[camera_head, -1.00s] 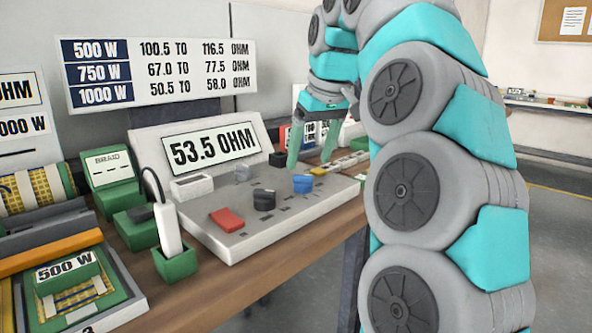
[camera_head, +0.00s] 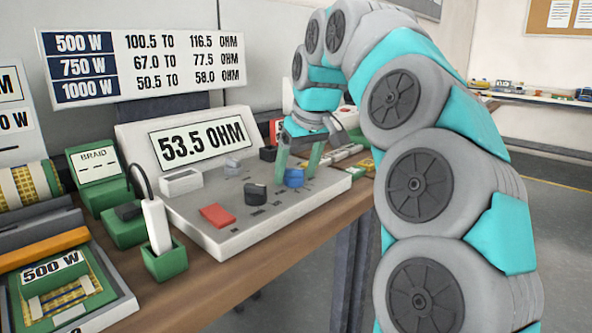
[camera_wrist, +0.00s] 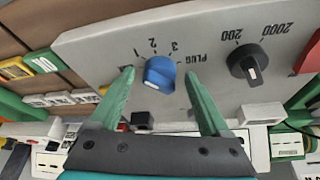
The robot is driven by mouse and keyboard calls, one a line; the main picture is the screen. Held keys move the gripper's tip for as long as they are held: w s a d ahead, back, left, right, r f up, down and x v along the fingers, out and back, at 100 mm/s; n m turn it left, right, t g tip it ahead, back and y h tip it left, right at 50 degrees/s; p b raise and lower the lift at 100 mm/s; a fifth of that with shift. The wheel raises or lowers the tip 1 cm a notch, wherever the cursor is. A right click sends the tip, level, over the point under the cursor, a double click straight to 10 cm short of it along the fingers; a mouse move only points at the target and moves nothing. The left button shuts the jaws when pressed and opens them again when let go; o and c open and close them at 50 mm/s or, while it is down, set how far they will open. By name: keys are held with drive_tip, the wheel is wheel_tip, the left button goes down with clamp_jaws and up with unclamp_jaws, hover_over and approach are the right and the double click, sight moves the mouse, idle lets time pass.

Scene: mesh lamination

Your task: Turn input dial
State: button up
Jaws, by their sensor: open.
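The tester panel (camera_head: 325,187) is a light grey box on the bench with a display (camera_head: 197,143) reading 53.5 OHM. Its blue dial (camera_head: 294,178) sits at the right, and it also shows in the wrist view (camera_wrist: 159,73) beside marks 1, 2, 3 and near the word PLUG. A black dial (camera_head: 255,194) is to its left; in the wrist view the black dial (camera_wrist: 247,64) has marks 200 and 2000. My gripper (camera_head: 298,170) is open, its green fingers on either side of the blue dial. In the wrist view the fingers (camera_wrist: 160,82) appear apart from it.
A red button (camera_head: 217,215) and a white block (camera_head: 181,182) are on the panel. A probe (camera_head: 156,225) stands in a green holder at the front left. Several small parts lie behind my gripper. A wattage chart (camera_head: 146,62) hangs behind.

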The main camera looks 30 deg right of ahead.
drive_tip(key=shift+f, duration=0.1)
clamp_jaws()
idle(0.8)
drive_tip(key=shift+f+m+b, duration=0.1)
drive_tip(key=shift+m+b, duration=0.2)
drive_tip(key=shift+b, duration=0.1)
drive_tip(key=shift+w+m+h+b, duration=0.1)
drive_tip(key=shift+m+h+b, duration=0.3)
drive_tip(key=shift+m+b, duration=0.2)
drive_tip(key=m+h+b, duration=0.1)
drive_tip(key=m, duration=0.2)
drive_tip(key=shift+a+b, duration=0.15)
drive_tip(key=shift+b, duration=0.25)
drive_tip(key=shift+a+m+g+h+b, duration=0.1)
drive_tip(key=shift+m+g+h+b, duration=0.35)
drive_tip(key=shift+m, duration=0.95)
